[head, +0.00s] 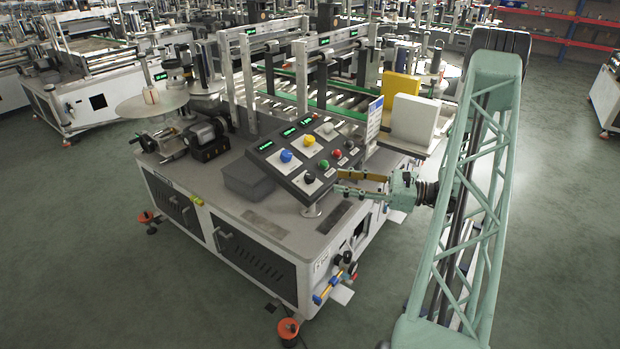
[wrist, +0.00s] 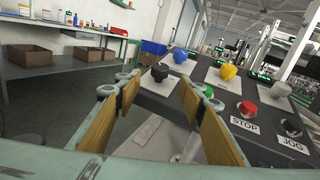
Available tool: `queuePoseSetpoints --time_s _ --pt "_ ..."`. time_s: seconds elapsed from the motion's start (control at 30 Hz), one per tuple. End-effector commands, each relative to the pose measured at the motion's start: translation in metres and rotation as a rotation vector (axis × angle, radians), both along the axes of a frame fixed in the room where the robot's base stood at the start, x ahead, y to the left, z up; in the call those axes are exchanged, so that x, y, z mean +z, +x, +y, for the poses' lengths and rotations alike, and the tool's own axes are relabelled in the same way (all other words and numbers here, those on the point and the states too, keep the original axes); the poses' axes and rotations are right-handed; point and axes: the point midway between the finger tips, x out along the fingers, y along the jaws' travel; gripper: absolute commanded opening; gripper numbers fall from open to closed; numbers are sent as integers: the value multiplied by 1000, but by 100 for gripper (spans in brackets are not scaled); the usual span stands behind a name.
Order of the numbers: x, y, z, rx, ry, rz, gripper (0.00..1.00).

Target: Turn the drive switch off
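The sloped dark control panel (head: 297,184) on the labeller carries blue, yellow, grey and black knobs and several small buttons. The black rotary knob (head: 309,178) sits at the panel's near lower corner; in the wrist view it (wrist: 160,73) shows ahead between my fingertips, on a pale plate. No label reading "drive" is legible, so I cannot confirm which knob is the drive switch. My gripper (head: 338,183) is open and empty, its fingers (wrist: 164,88) spread apart. It reaches in from the right beside the panel's lower edge, apart from the knob.
In the wrist view, a red button (wrist: 247,109) marked STOP and a dark button (wrist: 292,128) marked JOG lie right of the fingers. The blue knob (head: 286,156) and yellow knob (head: 310,140) are farther up the panel. A white box (head: 414,118) stands behind my gripper.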

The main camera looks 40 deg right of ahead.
Motion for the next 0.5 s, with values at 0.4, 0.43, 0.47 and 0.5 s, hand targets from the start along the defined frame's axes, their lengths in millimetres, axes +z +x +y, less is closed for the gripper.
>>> queuePoseSetpoints --time_s 0.4,0.43,0.47,0.5 --pt "0 38 26 2 -1 0 37" --pt "0 41 28 2 0 -1 37" --pt "0 44 30 1 0 -1 37" --pt "0 47 32 1 0 -1 37"
